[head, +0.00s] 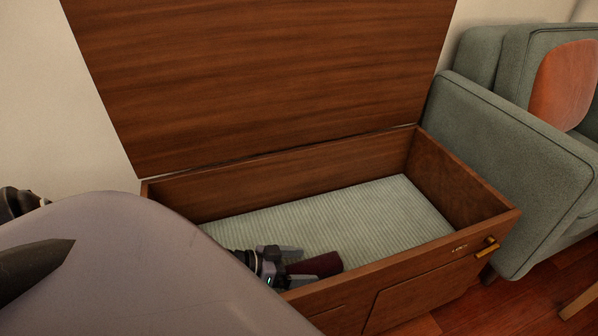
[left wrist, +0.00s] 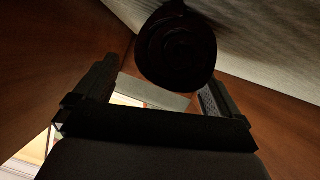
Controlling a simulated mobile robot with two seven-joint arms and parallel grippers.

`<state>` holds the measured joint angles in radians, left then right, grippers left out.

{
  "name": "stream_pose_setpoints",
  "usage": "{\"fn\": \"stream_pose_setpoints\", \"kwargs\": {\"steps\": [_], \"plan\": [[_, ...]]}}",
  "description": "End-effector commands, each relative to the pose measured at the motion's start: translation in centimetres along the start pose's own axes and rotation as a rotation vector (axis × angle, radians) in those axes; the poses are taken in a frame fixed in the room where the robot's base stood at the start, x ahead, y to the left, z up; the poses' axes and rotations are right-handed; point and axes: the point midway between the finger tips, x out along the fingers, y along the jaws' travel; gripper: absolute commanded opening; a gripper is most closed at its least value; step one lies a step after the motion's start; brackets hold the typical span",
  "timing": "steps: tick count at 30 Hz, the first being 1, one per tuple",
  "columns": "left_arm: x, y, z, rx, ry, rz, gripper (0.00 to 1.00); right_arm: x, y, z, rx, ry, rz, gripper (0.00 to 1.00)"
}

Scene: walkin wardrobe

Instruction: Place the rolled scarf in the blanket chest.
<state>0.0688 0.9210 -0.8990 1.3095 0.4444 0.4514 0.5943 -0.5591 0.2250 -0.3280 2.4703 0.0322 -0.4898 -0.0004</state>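The rolled scarf (head: 318,266) is a dark red roll inside the open blanket chest (head: 455,250), near its front wall. In the left wrist view its round, spiral end (left wrist: 176,48) faces the camera and meets the pale ribbed lining. My left gripper (head: 282,262) is inside the chest, just left of the scarf in the head view. In the left wrist view its fingers (left wrist: 158,90) are spread wide, with gaps showing between them and the scarf. The front wall and my own body hide part of the gripper.
The chest lid (head: 260,75) stands raised at the back. The ribbed lining (head: 350,215) is bare over most of the chest floor. A green armchair (head: 510,150) with an orange cushion (head: 566,85) stands close on the right. A brass handle (head: 487,247) sticks out from the chest front.

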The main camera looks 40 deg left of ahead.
Motion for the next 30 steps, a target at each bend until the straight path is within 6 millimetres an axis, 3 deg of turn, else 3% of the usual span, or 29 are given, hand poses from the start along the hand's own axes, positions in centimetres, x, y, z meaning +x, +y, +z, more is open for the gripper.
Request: {"fn": "stream_pose_setpoints", "kwargs": {"steps": [11, 21, 30], "plan": [[-0.6, 0.3, -1.3, 0.0, -0.001, 0.0, 0.98, -0.1, -0.1, -0.2, 0.009, -0.005, -0.006, 0.4], [-6.5, 0.3, -1.3, 0.0, -0.004, -0.002, 0.98, 1.1, -1.2, 0.1, 0.139, -0.097, -0.055, 0.4], [-8.0, 0.3, -1.1, -0.001, 0.0, 0.0, 0.98, 1.5, -1.6, 0.2, 0.176, -0.116, -0.07, 0.4]]}}
